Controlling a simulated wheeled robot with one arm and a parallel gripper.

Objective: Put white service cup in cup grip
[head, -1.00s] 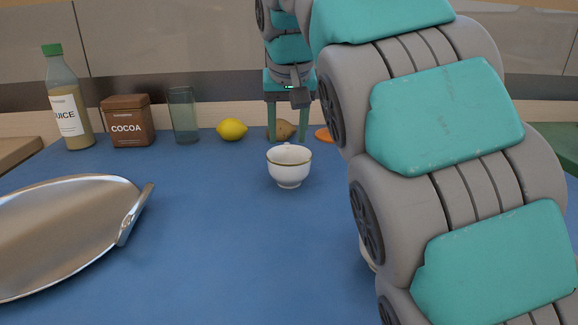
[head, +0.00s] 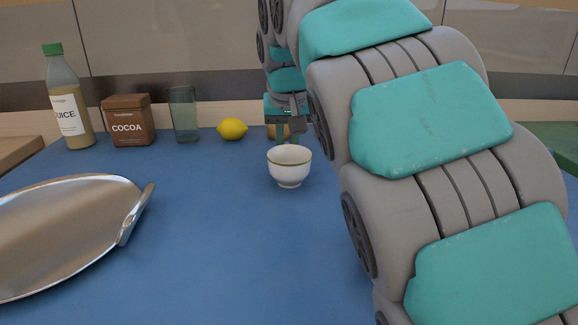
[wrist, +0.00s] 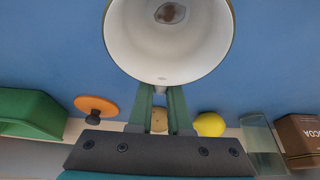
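The white service cup (head: 289,168) stands upright on the blue table in the head view. It has a thin dark line near its rim. In the wrist view the cup (wrist: 168,62) fills the top, with a brown spot on its inner bottom. My gripper (head: 290,138) is low behind the cup, fingers pointing down. The cup hides the tips, so contact is unclear. I cannot make out a cup grip.
A metal tray (head: 60,235) lies at left. A juice bottle (head: 68,105), cocoa tin (head: 128,122), glass (head: 184,115) and lemon (head: 232,129) stand along the back. The wrist view shows an orange disc (wrist: 97,105) and a green object (wrist: 30,110). My arm blocks the right side.

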